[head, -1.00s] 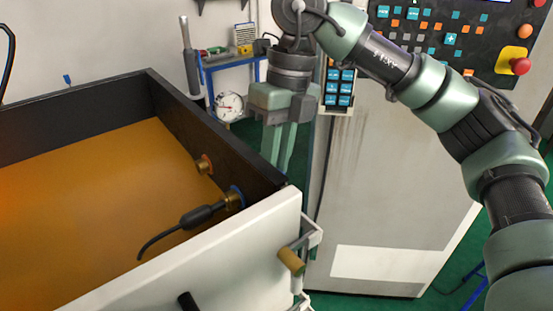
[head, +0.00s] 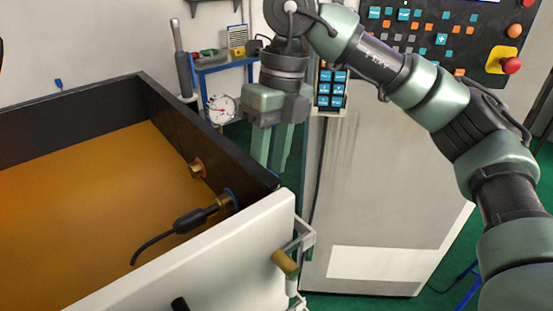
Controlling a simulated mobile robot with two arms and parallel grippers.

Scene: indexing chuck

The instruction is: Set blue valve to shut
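A small blue handle (head: 58,84) stands up at the far rim of the tank, at the left of the head view. A blue ring (head: 234,197) sits behind a brass fitting on the tank's right wall. I cannot tell for certain which of these is the blue valve, or how it is set. My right gripper (head: 272,168) points down just beyond the tank's right wall, apart from both blue parts. Its two fingers are a little apart with nothing seen between them. My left gripper is not in view.
The open tank (head: 165,110) has an orange floor. A black hose nozzle (head: 195,217) and a brass port (head: 197,167) are at its right wall. A white panel (head: 215,255) borders the front. A grey machine cabinet (head: 390,190) with a red stop button (head: 511,65) stands right.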

